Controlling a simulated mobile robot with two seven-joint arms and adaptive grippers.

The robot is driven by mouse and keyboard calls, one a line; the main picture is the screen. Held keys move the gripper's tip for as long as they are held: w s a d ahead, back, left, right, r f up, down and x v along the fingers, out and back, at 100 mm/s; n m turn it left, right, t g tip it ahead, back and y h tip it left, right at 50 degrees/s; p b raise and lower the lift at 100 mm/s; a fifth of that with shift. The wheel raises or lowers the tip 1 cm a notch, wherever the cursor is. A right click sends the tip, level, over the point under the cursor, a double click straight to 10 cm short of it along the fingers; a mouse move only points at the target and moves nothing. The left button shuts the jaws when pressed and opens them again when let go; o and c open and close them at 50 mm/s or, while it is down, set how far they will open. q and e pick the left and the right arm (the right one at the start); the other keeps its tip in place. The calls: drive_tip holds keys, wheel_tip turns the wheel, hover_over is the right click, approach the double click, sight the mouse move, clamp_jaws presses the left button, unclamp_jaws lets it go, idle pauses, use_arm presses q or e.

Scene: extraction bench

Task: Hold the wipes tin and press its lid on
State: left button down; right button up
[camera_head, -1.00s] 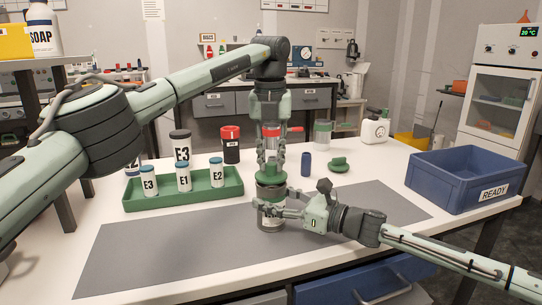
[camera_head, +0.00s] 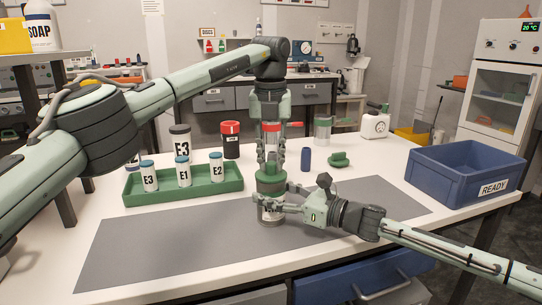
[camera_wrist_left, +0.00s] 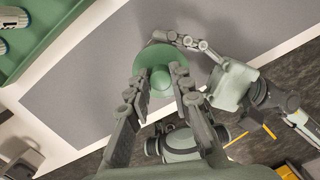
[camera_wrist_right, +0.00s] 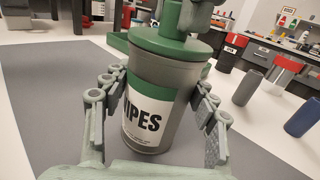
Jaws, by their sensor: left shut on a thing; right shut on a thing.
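The wipes tin (camera_wrist_right: 152,110) stands upright, grey with a white and green label, on the grey mat in the head view (camera_head: 270,211). Its green lid (camera_wrist_right: 168,42) lies level across the tin's top and touches it; I cannot tell whether it is fully seated. My left gripper (camera_head: 271,170) points straight down from above, shut on the lid's round knob, which shows between its fingers in the left wrist view (camera_wrist_left: 160,78). My right gripper (camera_head: 277,202) reaches in from the right, shut around the tin's body, one finger on each side in the right wrist view.
A green tray (camera_head: 207,193) with several small labelled bottles stands left. A blue READY crate (camera_head: 449,183) is at the right. A dark blue cylinder (camera_head: 306,159) and a green object (camera_head: 338,159) stand behind the mat (camera_head: 150,255), whose left side is clear.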

use_arm(q)
drive_tip(key=c, duration=1.3)
unclamp_jaws()
drive_tip(key=r, duration=0.8)
drive_tip(key=s+r, duration=0.1)
drive_tip(key=r, duration=0.3)
use_arm(e)
drive_tip(key=o, duration=1.8)
drive_tip(key=shift+c, duration=0.2)
use_arm(q)
drive_tip(key=shift+a, duration=0.1)
use_arm(e)
drive_tip(key=shift+d, duration=0.1)
drive_tip(key=v, duration=1.2)
